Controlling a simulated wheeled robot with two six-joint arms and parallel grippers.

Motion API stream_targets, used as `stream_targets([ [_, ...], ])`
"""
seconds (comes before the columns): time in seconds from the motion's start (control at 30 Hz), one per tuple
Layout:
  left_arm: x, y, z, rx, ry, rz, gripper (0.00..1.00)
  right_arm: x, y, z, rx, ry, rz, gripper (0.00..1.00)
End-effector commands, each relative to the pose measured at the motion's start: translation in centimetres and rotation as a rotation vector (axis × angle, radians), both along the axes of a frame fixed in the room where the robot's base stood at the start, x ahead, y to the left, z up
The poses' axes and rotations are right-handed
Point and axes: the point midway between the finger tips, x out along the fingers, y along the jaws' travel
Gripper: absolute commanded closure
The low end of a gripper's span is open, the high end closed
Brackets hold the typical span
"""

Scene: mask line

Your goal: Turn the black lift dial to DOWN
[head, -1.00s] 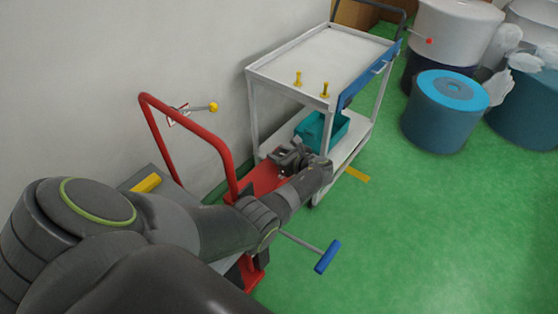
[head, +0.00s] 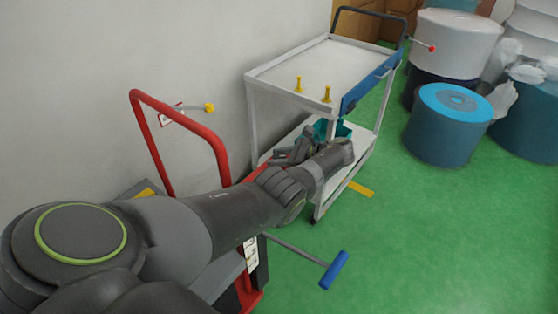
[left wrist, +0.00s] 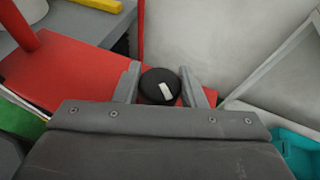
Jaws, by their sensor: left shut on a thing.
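The black lift dial (left wrist: 153,79) is a round knob with a white mark, seen between the fingers in the left wrist view. The mark lies right of the dial's middle and is slightly tilted; no DOWN label can be read. My left gripper (left wrist: 161,88) is shut on the dial, one finger on each side. In the head view my left gripper (head: 297,150) is low beside the cart, and my own wrist hides the dial there. My right gripper is not in view.
A white cart (head: 315,62) with two yellow pegs stands beside the gripper, a teal bin (head: 340,131) on its lower shelf. A red handle frame (head: 190,124) rises by the wall.

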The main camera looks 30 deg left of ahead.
Motion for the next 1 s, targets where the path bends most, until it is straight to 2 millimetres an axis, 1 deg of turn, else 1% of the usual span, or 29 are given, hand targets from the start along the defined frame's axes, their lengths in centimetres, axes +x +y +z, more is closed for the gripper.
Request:
stream_targets([
  [0.37, -0.1, 0.0, -0.1, -0.001, 0.001, 0.004, 0.86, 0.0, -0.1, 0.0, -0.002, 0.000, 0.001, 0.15],
  [0.4, -0.1, 0.0, -0.1, -0.001, 0.001, 0.004, 0.58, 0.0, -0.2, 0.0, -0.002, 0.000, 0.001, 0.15],
  [0.53, 0.0, 0.0, -0.1, -0.001, 0.001, 0.003, 0.42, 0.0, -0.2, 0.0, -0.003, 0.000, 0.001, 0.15],
  [0.83, 0.0, -0.2, 0.0, -0.001, 0.000, 0.002, 0.42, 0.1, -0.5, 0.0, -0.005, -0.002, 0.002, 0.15],
  [0.93, 0.3, -0.9, 0.3, -0.002, 0.000, 0.000, 0.42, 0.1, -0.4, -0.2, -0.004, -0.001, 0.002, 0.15],
  [1.0, 0.5, -1.9, 0.6, -0.002, 0.000, 0.000, 0.42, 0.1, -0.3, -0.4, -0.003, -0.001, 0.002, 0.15],
])
